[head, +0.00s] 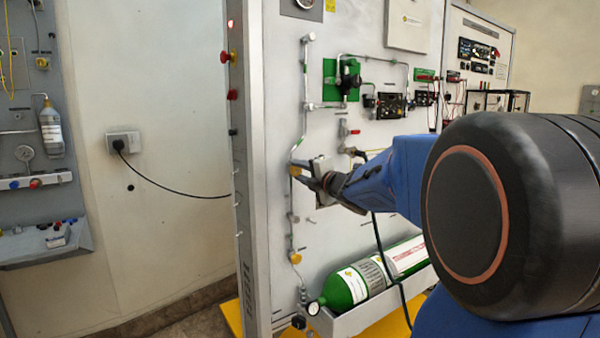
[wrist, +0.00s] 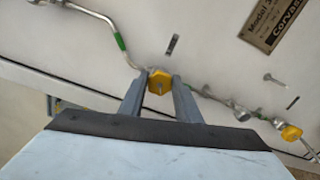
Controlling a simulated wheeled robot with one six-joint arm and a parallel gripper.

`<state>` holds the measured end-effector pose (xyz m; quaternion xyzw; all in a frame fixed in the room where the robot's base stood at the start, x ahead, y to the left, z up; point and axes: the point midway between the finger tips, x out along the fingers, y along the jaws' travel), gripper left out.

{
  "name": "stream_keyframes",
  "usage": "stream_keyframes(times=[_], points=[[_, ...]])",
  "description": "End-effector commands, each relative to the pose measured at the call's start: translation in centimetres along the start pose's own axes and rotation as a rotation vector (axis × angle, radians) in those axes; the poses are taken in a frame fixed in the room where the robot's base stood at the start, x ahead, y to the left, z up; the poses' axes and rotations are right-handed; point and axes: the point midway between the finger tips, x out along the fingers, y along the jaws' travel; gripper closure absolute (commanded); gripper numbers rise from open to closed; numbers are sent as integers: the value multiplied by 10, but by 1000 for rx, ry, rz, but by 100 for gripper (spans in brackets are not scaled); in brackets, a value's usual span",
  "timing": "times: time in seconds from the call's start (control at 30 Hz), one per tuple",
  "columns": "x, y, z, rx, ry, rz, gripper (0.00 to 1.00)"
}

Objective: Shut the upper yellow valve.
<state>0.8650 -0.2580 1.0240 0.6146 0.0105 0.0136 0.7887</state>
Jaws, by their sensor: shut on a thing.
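The upper yellow valve (head: 295,170) sits on the vertical pipe at the left part of the panel. My gripper (head: 298,171) reaches it from the right, with its fingers at the valve. In the wrist view the yellow valve knob (wrist: 159,82) is between the two finger tips (wrist: 158,80), and the gripper is shut on it. A lower yellow valve (head: 296,257) is further down the same pipe; it also shows at the right of the wrist view (wrist: 291,133). The knob's exact turn angle is hard to read.
A green oxygen cylinder (head: 350,288) lies in a tray at the panel's foot. A green-backed regulator (head: 343,80) and a red-handled valve (head: 354,132) are above my gripper. A black cable hangs below my arm. The panel's grey frame post (head: 251,170) stands to the left.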

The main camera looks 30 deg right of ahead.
Motion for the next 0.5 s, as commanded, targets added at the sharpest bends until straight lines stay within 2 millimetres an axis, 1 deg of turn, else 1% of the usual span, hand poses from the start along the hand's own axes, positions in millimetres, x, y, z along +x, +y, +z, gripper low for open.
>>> stream_keyframes(times=[0.5], points=[[0, -3, 0, 490, -1, -2, 92]])
